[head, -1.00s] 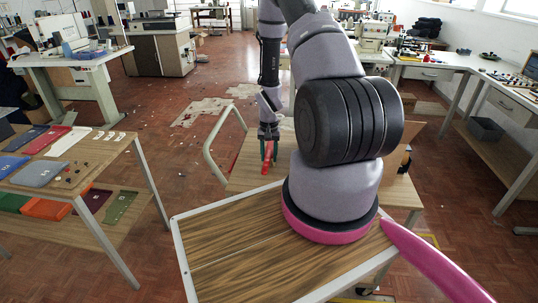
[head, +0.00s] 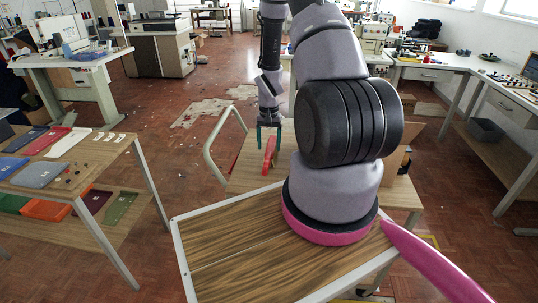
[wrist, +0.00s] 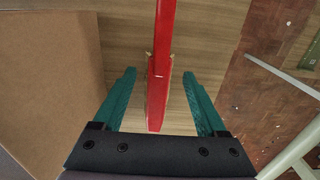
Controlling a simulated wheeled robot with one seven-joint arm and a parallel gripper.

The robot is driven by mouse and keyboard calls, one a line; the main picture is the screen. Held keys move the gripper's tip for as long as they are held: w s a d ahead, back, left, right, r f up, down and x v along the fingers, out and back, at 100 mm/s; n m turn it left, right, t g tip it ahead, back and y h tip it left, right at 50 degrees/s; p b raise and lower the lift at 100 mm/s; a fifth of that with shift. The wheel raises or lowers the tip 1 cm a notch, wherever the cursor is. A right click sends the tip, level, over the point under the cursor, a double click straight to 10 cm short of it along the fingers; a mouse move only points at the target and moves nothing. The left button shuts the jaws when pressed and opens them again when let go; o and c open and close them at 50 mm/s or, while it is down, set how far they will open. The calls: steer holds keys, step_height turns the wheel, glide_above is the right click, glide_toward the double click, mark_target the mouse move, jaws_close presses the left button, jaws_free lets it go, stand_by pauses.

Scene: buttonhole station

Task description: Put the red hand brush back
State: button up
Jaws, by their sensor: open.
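The red hand brush (head: 268,156) is on the wooden trolley top (head: 243,178), beyond my arm's base in the head view. In the wrist view the brush (wrist: 161,60) runs from the top edge down toward my gripper, with small pale bristle bits at its sides. My gripper (head: 269,146) is open, its teal fingers pointing down above the brush. In the wrist view the fingers (wrist: 160,80) stand apart on either side of the brush's near end, with a gap on each side. Nothing is held.
A cardboard box (wrist: 48,85) stands left of my gripper in the wrist view. A pale tubular handle (head: 212,155) rises at the trolley's left side. A table with fabric pieces (head: 60,160) stands at the left. Red floor lies between.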

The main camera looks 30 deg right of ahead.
step_height(320, 180, up, 7)
step_height(320, 180, up, 13)
steer(key=t, duration=0.2)
glide_above(269, 154)
steer(key=w+a, duration=0.1)
steer(key=a, duration=0.1)
steer(key=s+a+r+t, duration=0.1)
steer(key=s+a+r, duration=0.1)
steer(key=r, duration=0.4)
steer(key=s+a+r, duration=0.1)
steer(key=a+r, duration=0.1)
steer(key=r, duration=0.4)
steer(key=s+a+r+n+t+y, duration=0.1)
steer(key=s+a+r+t, duration=0.1)
steer(key=s+r, duration=0.5)
steer(key=s+a+r+n+t+y, duration=0.1)
steer(key=s+a+r+t, duration=0.1)
steer(key=s+a+r, duration=0.3)
steer(key=s+r, duration=0.3)
steer(key=s, duration=0.2)
steer(key=shift+s+r+n, duration=0.2)
steer(key=shift+s+n, duration=0.1)
steer(key=shift+c, duration=0.3)
